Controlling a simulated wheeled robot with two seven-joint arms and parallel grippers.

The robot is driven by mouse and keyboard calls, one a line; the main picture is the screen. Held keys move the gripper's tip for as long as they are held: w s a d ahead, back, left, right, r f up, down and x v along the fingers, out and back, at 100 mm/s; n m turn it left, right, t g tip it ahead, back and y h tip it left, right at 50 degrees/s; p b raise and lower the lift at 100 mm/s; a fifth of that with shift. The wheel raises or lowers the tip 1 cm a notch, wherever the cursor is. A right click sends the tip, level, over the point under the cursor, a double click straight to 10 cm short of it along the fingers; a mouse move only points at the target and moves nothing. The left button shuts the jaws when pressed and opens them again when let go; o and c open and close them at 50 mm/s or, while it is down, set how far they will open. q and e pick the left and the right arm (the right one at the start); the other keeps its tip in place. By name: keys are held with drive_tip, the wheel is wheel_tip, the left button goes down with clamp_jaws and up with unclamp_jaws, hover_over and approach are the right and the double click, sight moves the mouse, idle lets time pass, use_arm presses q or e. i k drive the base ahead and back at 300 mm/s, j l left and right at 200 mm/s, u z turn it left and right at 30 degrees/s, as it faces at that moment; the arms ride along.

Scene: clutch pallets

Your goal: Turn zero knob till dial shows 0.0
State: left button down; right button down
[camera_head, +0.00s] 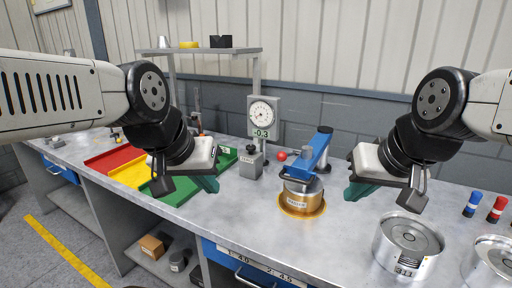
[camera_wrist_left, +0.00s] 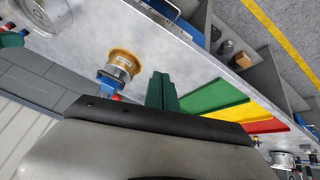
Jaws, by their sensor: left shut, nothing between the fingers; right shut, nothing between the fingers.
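The dial gauge (camera_head: 262,112) stands on a grey stand at the back of the bench, and its display reads -0.3. A small dark part (camera_head: 263,142) sits just below the dial; I cannot tell whether it is the zero knob. A red ball (camera_head: 282,156) shows right of the stand. My left gripper (camera_head: 208,184) is shut and empty above the bench, left of and in front of the gauge, apart from it. Its green fingers also show in the left wrist view (camera_wrist_left: 161,91). My right gripper (camera_head: 355,191) is shut and empty, right of the brass piece.
A blue arm device (camera_head: 318,150) and a labelled brass piece (camera_head: 300,200) stand between my grippers. Red, yellow and green trays (camera_head: 180,208) lie at left. Silver round parts (camera_head: 408,238) and small coloured cylinders (camera_head: 497,208) are at right. A shelf frame (camera_head: 200,51) rises behind.

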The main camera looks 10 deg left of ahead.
sight(251, 148)
drive_tip(key=i+j+z, duration=0.25)
drive_tip(key=j, duration=0.15)
drive_tip(key=j+z, duration=0.25)
drive_tip(key=j, duration=0.2)
drive_tip(key=j+z, duration=0.25)
drive_tip(key=j, duration=0.2)
